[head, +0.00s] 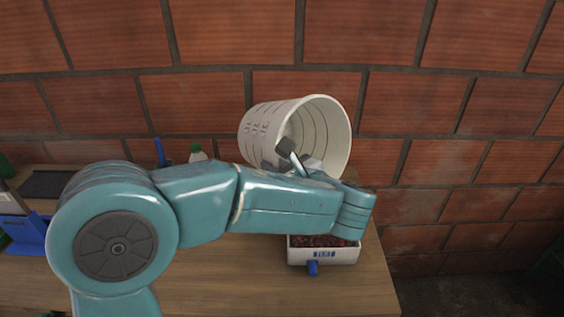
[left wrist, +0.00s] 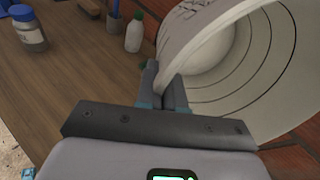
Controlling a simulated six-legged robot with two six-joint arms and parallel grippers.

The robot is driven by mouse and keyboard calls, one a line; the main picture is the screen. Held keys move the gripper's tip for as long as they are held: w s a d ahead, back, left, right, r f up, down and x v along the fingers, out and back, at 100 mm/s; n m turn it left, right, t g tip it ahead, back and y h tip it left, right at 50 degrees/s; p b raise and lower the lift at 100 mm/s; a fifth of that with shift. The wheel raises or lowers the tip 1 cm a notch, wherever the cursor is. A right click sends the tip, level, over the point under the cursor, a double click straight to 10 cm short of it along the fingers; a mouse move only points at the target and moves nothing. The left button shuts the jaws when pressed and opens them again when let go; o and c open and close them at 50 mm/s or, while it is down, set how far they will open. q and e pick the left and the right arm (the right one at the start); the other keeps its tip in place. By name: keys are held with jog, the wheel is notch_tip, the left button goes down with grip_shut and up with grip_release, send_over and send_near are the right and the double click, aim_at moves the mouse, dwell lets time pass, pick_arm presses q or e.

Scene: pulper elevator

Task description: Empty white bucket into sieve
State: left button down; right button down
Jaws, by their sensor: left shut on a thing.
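The white bucket (head: 268,125) is tipped far over, in the air in front of the brick wall, its mouth facing right and towards me. The visible part of its inside is pale and bare, with ring lines. My left gripper (head: 287,152) is shut on the bucket's rim; in the left wrist view its fingers (left wrist: 163,88) pinch the wall of the bucket (left wrist: 220,45). Below the bucket, a white rectangular container (head: 325,256) holds dark red pieces; my arm hides its back part. I cannot tell whether it is the sieve. My right gripper is not in view.
A wooden table (head: 210,280) ends at the right, past the white container. A blue tray (head: 32,236) is at the left. A small white bottle with a green cap (left wrist: 134,33) and a jar (left wrist: 30,30) stand on the table. The brick wall (head: 440,110) is close behind the bucket.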

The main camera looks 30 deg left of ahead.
aim_at(258, 151)
pick_arm(q)
jog(key=r+h+p, duration=0.1)
jog(key=p, duration=0.1)
jog(key=a+r+g+h+p, duration=0.1)
jog(key=p, duration=0.1)
jog(key=a+r+h+p, duration=0.1)
jog(key=r+p, duration=0.1)
jog(key=p, duration=0.1)
jog(key=shift+w+a+g+h, duration=0.25)
jog(key=shift+w+g+h, duration=0.05)
jog(key=shift+w+h, duration=0.1)
jog(key=h+p, duration=0.1)
jog(key=p, duration=0.2)
jog(key=a+g+h+p, duration=0.1)
jog(key=h+p, duration=0.1)
jog(key=p, duration=0.2)
jog(key=shift+w+f+n+h+p, duration=0.15)
jog(key=shift+n+h+p, duration=0.15)
jog(key=shift+w+a+f+g+h, duration=0.1)
jog(key=shift+a+f+g+h, duration=0.15)
jog(key=shift+h, duration=0.25)
jog(key=f+h, duration=0.1)
jog(key=f+g+h, duration=0.1)
jog(key=f+h, duration=0.1)
jog(key=f+g+h, duration=0.1)
jog(key=f+h, duration=0.1)
jog(key=shift+d, duration=0.35)
